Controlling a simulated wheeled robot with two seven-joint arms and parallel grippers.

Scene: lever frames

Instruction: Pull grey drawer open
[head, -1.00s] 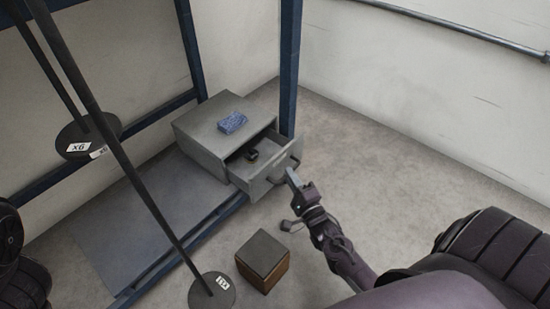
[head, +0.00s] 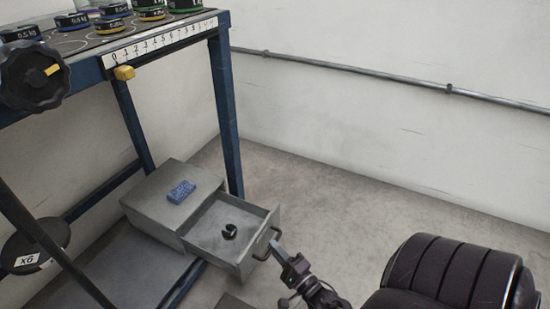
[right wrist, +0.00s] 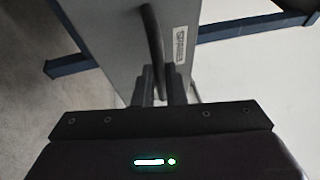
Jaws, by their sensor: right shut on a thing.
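The grey drawer (head: 234,236) is pulled well out of its grey cabinet (head: 150,194), which sits low on the frame's lower shelf. In the right wrist view the fingers (right wrist: 160,85) close around the handle bar (right wrist: 152,40) in front of the drawer's grey face (right wrist: 120,35). My left gripper is not in view.
A blue sponge-like block (head: 181,191) lies on top of the cabinet. The blue frame's post (head: 226,120) stands right behind the drawer. A bench top with weights (head: 112,11) and a ruler (head: 160,38) is above. Open floor (head: 320,190) lies to the right.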

